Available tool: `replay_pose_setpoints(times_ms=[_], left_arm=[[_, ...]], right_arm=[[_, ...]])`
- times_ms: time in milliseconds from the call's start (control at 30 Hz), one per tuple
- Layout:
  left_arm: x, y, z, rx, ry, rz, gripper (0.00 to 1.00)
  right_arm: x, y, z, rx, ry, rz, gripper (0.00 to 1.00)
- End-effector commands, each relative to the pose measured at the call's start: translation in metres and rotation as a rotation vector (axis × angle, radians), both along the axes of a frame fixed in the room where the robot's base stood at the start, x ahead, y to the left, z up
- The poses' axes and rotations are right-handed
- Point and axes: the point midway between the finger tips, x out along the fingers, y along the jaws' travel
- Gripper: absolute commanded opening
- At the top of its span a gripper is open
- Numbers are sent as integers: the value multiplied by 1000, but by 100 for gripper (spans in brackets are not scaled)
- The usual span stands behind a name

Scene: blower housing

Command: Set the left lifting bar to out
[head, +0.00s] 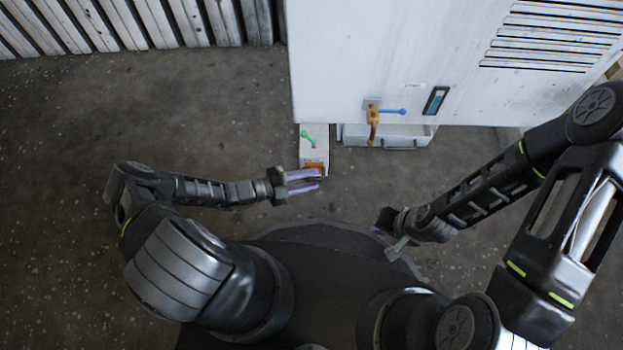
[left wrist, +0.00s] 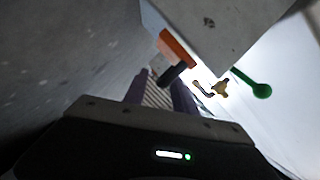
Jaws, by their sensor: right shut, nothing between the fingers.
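A small white box (head: 314,140) juts from the lower left of the white housing (head: 360,60). Its near end carries an orange part (head: 316,167), which in the left wrist view (left wrist: 177,47) has a short dark bar (left wrist: 172,75) beside it. This looks like the left lifting bar, but I cannot tell its setting. My left gripper (head: 318,181) is open beside the orange part. In the left wrist view its purple fingers (left wrist: 160,92) reach toward the dark bar; I cannot tell whether they touch it. My right gripper (head: 382,225) is shut and empty, low and right of the box.
Open floor (head: 220,110) lies left.

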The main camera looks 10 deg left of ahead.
Motion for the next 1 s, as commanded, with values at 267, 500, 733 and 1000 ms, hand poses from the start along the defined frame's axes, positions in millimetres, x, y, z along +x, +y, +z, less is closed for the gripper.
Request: replay_pose_setpoints(times_ms=[267,500,733,1000], left_arm=[[4,-6,-1,0,-1,-1,33],[4,-6,-1,1,-1,0,20],[4,-6,-1,1,0,-1,1],[3,-6,-3,2,2,-1,0]], right_arm=[[1,0,-1,1,0,0,0],[0,0,-1,1,0,0,0],[0,0,-1,1,0,0,0],[0,0,-2,1,0,0,0]])
